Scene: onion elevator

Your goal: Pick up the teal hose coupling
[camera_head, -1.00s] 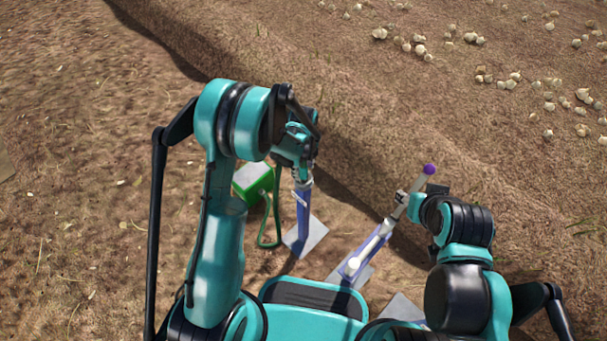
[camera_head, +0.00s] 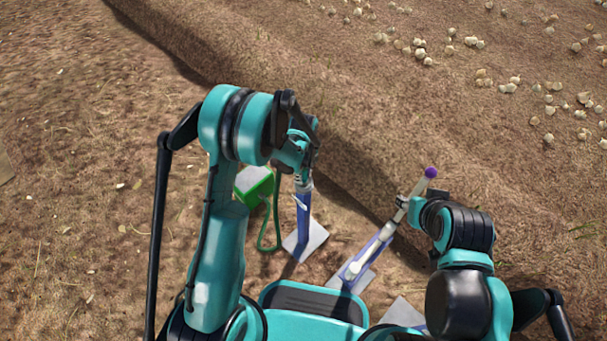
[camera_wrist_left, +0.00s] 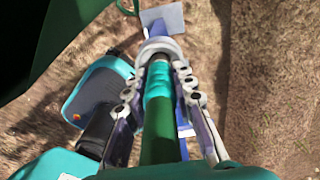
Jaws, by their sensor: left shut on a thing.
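The teal hose coupling (camera_wrist_left: 158,82) is at the end of a green hose (camera_wrist_left: 158,145) in the left wrist view. My left gripper (camera_wrist_left: 160,88) is shut on it, with a finger on each side. The coupling's far end is at the white ring on top of a blue post (camera_head: 303,215); I cannot tell whether it is still seated there. In the head view my left gripper (camera_head: 302,182) is over that post and hides the coupling. My right gripper (camera_head: 402,202) is beside a pale rod with a purple end (camera_head: 431,172); its jaws are unclear.
A green box with a pale top (camera_head: 254,184) stands left of the post, and a green hose loop (camera_head: 267,235) hangs between them.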

